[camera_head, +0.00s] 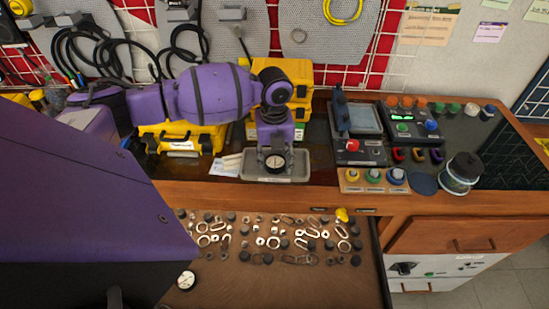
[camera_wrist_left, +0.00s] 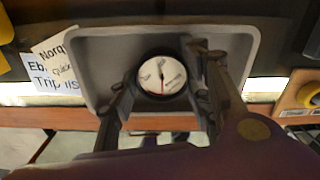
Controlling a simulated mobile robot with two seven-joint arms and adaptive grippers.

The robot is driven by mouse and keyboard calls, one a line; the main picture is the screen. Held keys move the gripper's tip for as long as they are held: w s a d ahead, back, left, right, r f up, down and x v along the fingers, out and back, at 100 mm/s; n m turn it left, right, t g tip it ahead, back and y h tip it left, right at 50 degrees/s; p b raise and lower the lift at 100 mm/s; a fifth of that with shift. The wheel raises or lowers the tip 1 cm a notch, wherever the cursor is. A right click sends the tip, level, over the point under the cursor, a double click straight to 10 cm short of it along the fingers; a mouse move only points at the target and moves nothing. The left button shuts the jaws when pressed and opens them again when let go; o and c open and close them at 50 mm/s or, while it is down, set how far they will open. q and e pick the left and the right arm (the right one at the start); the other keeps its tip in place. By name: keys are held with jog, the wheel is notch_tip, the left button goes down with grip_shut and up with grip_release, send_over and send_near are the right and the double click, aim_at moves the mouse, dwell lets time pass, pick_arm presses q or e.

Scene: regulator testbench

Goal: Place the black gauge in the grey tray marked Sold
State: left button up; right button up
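The black gauge (camera_head: 275,163), with a white dial and dark rim, is between the fingers of my left gripper (camera_head: 274,158), over the grey tray (camera_head: 298,171). In the left wrist view the gauge (camera_wrist_left: 162,76) faces up, and the fingers of the gripper (camera_wrist_left: 163,78) close on its two sides. The tray (camera_wrist_left: 100,55) surrounds it in that view and shows nothing else inside. I cannot tell surely whether the gauge touches the tray floor. The tray's front label is too small to read. My right gripper is out of view.
Paper notes (camera_head: 228,165) lie left of the tray. Yellow cases (camera_head: 185,138) stand behind. A test panel (camera_head: 358,150) and a jar (camera_head: 460,172) stand to the right. Below, an open drawer (camera_head: 290,285) holds several rings and fittings and another white-faced gauge (camera_head: 186,280).

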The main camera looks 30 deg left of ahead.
aim_at(274, 161)
pick_arm(q)
jog(key=shift+o, duration=1)
jog(key=shift+r, duration=0.15)
notch_tip(274, 161, up, 12)
jog(key=shift+s, duration=0.1)
